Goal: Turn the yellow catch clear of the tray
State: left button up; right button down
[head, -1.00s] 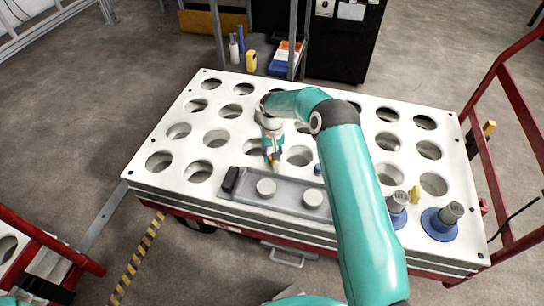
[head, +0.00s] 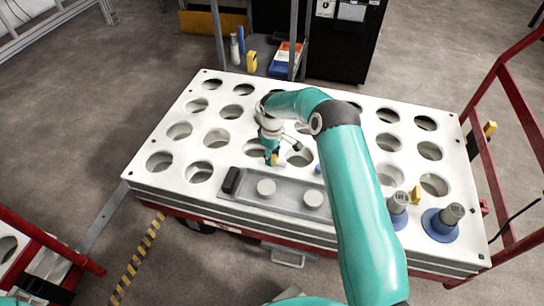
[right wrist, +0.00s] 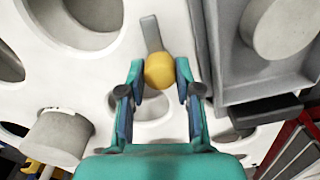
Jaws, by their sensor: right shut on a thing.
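The yellow catch (right wrist: 159,70) sits between the two fingers of my right gripper (right wrist: 158,90) in the right wrist view, and they are shut on its round knob. Its grey bar (right wrist: 150,33) extends up the picture over the white plate, with a gap to the tray wall (right wrist: 203,50). In the head view my right gripper (head: 272,160) is just behind the grey tray (head: 289,191), and the catch is mostly hidden by the fingers. The tray lies on the plate and carries two round pale pegs (head: 266,188). My left gripper is out of view.
The white plate (head: 190,150) has many round holes and rests on a red cart. Two blue-based grey posts (head: 442,220) and a small yellow piece (head: 416,195) stand on the right. A dark block (head: 231,180) is at the tray's left end. Red rails (head: 510,130) flank the cart.

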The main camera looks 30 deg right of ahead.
jog(key=shift+n, duration=0.6)
jog(key=c, duration=0.8)
grip_release()
jog(key=shift+r, duration=0.1)
notch_tip(320, 180, up, 12)
jog(key=shift+f, duration=0.2)
